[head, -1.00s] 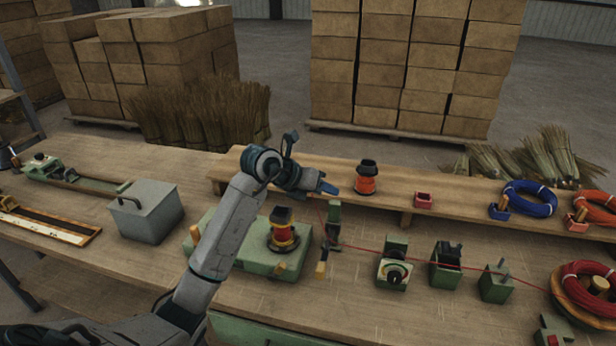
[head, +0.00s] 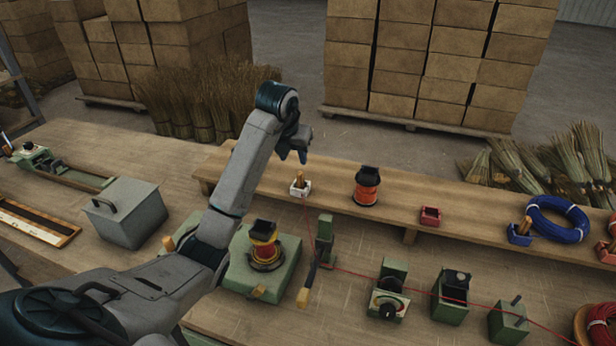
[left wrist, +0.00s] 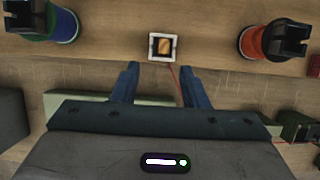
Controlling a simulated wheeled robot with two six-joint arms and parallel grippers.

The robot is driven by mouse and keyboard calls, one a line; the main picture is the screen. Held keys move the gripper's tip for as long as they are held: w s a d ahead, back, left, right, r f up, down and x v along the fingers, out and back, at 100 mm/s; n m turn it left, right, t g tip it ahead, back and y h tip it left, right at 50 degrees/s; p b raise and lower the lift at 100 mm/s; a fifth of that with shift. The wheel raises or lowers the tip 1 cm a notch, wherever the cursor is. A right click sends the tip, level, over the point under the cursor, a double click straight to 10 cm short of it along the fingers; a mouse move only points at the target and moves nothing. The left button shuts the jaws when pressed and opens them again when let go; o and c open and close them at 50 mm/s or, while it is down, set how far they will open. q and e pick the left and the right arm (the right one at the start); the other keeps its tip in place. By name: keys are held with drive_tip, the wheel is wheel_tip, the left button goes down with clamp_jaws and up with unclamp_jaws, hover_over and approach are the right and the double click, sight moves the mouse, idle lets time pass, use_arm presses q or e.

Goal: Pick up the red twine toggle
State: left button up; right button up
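The red twine toggle (head: 300,180) is a small wooden peg standing in a white square holder (head: 300,189) on the raised shelf. Red twine runs from it down toward the green guide post. In the left wrist view the toggle (left wrist: 165,46) shows from above inside its white holder, just beyond the fingertips. My left gripper (head: 293,155) is above and slightly behind the holder in the picture, apart from it. In the left wrist view its blue fingers (left wrist: 160,80) are spread with nothing between them. My right gripper is in no view.
An orange spool (head: 367,187) stands right of the holder, with an empty red holder (head: 430,216) beyond. A blue spool (left wrist: 52,22) shows left of the holder. A green block with a red-yellow spool (head: 265,245) sits below. Red twine crosses the green fixtures rightward.

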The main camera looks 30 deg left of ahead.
sight(300, 173)
use_arm(q)
drive_tip(key=x, duration=0.3)
drive_tip(key=shift+s+f+b, duration=0.1)
drive_tip(key=shift+f+b, duration=0.3)
drive_tip(key=shift+f, duration=0.05)
drive_tip(key=shift+w+f, duration=0.4)
drive_tip(key=shift+f, duration=0.2)
drive_tip(key=shift+w+d+f+p, duration=0.15)
drive_tip(key=shift+w+f+p, duration=0.5)
drive_tip(key=shift+f+p, duration=0.25)
drive_tip(key=shift+p+x, duration=0.3)
drive_tip(key=shift+x, duration=0.75)
drive_tip(key=shift+w+f, duration=0.15)
drive_tip(key=shift+f, duration=0.05)
clamp_jaws()
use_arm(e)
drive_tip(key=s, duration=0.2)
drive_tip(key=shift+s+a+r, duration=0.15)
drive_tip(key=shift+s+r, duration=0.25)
